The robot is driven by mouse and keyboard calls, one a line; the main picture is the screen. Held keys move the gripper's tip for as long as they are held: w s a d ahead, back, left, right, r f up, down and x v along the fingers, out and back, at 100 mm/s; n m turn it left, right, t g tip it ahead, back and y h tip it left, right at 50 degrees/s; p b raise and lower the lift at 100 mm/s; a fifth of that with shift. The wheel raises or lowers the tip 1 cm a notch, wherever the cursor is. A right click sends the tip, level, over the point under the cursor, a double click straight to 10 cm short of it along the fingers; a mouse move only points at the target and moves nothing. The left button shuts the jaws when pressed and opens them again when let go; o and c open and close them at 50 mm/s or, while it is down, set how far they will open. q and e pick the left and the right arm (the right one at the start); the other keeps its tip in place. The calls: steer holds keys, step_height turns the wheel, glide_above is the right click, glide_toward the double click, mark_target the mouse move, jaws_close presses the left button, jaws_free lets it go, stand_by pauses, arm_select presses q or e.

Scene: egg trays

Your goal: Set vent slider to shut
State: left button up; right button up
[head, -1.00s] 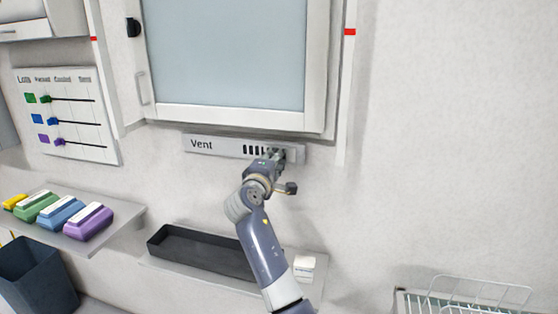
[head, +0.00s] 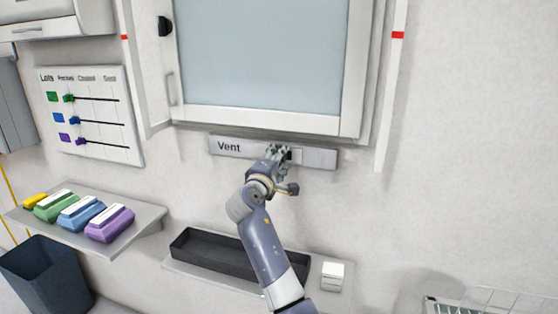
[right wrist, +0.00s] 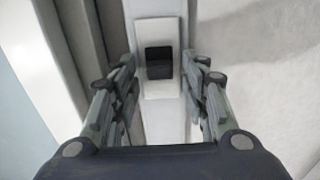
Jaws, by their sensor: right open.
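The vent panel (head: 229,148) is a grey strip marked "Vent" on the wall below the window. My right gripper (head: 279,152) is at the middle of this strip and hides most of its dark slots. A plain light stretch of the strip (head: 320,158) shows to the right of the gripper. In the right wrist view, a small black knob (right wrist: 159,62) stands on a pale plate. The fingers of my right gripper (right wrist: 160,85) are open, one on each side of the knob, with gaps showing. My left gripper is out of view.
The framed window (head: 270,119) is just above the strip. Coloured blocks (head: 108,223) lie on the left shelf (head: 150,218). The wall at right is bare above a wire rack (head: 490,300).

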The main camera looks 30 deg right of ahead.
steer(key=v, duration=1.2)
